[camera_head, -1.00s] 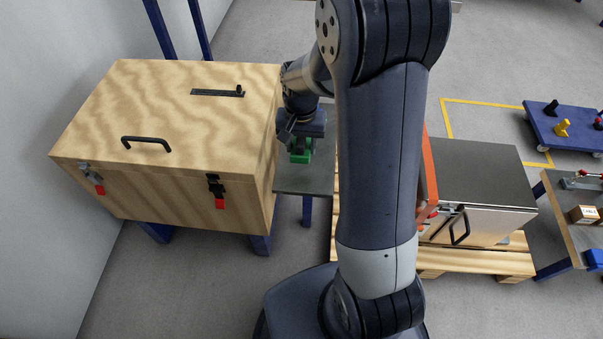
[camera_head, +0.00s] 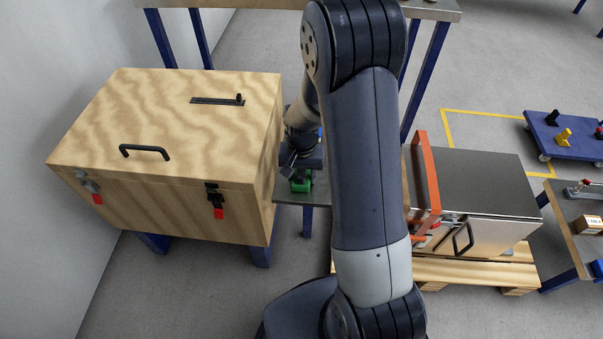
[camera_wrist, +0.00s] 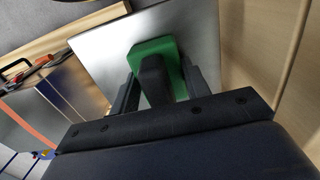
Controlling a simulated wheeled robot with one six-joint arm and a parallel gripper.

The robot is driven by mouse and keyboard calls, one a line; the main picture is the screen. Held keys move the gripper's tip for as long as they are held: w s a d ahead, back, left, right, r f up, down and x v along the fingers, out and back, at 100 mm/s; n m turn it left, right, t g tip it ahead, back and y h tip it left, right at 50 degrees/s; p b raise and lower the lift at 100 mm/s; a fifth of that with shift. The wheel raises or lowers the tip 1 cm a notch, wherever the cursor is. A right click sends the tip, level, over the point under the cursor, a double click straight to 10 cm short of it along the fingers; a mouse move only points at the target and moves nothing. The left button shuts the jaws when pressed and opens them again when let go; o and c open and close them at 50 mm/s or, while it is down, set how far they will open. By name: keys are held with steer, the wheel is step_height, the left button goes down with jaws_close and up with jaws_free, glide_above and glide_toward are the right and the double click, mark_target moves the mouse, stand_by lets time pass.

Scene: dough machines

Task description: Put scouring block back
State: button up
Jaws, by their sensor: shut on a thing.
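The scouring block is green with a dark grip; it shows in the wrist view (camera_wrist: 165,52) between my fingers and in the head view (camera_head: 301,185) under my wrist. My gripper (camera_wrist: 155,85) is shut on the block's dark grip. The block is over or on a small grey metal table (camera_head: 317,197) between the wooden chest and my arm; I cannot tell whether its underside touches the top. My gripper in the head view (camera_head: 299,172) is partly hidden by my wrist.
A large wooden chest (camera_head: 165,130) with a black handle and red-tipped latches stands close on the left. A steel box (camera_head: 485,185) with an orange frame (camera_head: 428,180) stands on a pallet to the right. A blue dolly (camera_head: 575,135) is farther right.

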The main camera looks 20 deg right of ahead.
steer(key=o, duration=1)
step_height(320, 180, up, 12)
steer(key=shift+r+p, duration=0.15)
steer(key=shift+p, duration=1.1)
